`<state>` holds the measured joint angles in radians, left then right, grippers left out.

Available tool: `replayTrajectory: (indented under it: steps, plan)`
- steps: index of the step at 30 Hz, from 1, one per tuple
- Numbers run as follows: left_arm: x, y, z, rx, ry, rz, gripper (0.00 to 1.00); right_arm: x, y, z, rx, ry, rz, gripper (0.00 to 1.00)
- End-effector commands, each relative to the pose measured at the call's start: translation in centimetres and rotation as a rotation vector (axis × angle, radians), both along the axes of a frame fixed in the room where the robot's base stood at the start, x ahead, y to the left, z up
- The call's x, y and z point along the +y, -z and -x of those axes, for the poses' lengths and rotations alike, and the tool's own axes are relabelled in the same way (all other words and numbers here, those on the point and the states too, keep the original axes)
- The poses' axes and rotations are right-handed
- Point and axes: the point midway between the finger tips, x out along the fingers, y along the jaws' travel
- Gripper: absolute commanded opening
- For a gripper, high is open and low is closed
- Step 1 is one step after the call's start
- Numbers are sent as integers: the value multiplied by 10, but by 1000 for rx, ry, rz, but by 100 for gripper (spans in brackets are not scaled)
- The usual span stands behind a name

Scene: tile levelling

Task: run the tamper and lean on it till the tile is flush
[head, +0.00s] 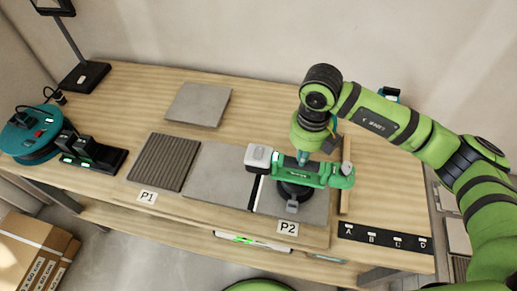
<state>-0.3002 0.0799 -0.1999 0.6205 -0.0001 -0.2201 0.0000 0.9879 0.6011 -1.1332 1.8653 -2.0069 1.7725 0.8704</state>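The green tamper (325,174) with a pale grey block at its left end sits over the grey tile (313,207) behind the P2 label. Its round black foot (292,191) is on or just above the tile; I cannot tell how hard it presses. My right gripper (303,157) comes down from above and is shut on the tamper's middle, its fingertips partly hidden. A dark and white gap shows between this tile and the plain grey tile (218,172) to its left. Whether the tile is flush cannot be told from here. My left gripper is out of view.
A ribbed dark tile (165,161) lies behind the P1 label, and a loose tile (199,104) lies farther back. A teal round device (30,135) and a black charger-like dock (93,154) stand left. A wooden strip (346,178) and a black A-to-D strip (385,238) are right.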

Motion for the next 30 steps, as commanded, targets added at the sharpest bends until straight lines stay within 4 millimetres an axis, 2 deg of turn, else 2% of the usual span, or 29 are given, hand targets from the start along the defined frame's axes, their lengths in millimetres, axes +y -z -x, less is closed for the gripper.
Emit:
replayTrajectory:
  steps: [30]
  plan:
    - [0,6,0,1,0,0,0,0,3,2,7,-3,1,0]
